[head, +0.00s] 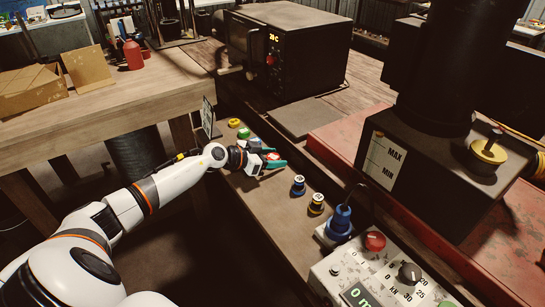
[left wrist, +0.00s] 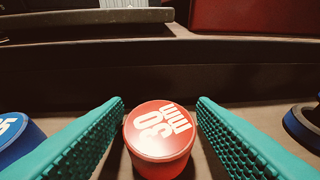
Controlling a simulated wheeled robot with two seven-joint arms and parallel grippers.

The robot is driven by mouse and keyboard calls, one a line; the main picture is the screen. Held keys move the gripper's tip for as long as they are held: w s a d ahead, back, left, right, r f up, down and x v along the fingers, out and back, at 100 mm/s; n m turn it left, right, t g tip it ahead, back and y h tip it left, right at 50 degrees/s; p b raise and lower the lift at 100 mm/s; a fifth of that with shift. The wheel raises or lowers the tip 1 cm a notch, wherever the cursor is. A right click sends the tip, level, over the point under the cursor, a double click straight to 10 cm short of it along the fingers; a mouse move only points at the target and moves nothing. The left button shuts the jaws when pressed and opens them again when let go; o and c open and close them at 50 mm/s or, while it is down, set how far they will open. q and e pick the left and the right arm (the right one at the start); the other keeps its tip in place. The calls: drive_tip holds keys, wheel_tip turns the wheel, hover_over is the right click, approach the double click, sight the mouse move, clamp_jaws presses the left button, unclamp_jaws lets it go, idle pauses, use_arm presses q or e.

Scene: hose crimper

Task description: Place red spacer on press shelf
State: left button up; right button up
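The red spacer (left wrist: 159,132), a short round piece marked "30 mm" on top, stands upright on a narrow brown ledge. In the left wrist view it sits between the two teal fingers of my left gripper (left wrist: 160,110), with a thin gap showing on each side. In the head view my left gripper (head: 277,161) reaches in over the ledge (head: 252,192), and the fingers partly hide the red spacer (head: 273,156). My right gripper is not in view. I cannot tell which surface is the press shelf.
A control panel (head: 375,270) is at the near end. A dark machine (head: 285,50) stands behind, and a red base (head: 350,140) at right.

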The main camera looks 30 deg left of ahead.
use_arm(q)
drive_tip(key=shift+o, duration=0.3)
drive_tip(key=shift+r, duration=0.1)
drive_tip(key=shift+s+a+r, duration=0.1)
drive_tip(key=shift+s+a, duration=0.05)
drive_tip(key=shift+s, duration=0.05)
drive_tip(key=v, duration=1)
drive_tip(key=shift+v, duration=0.75)
drive_tip(key=shift+r, duration=0.15)
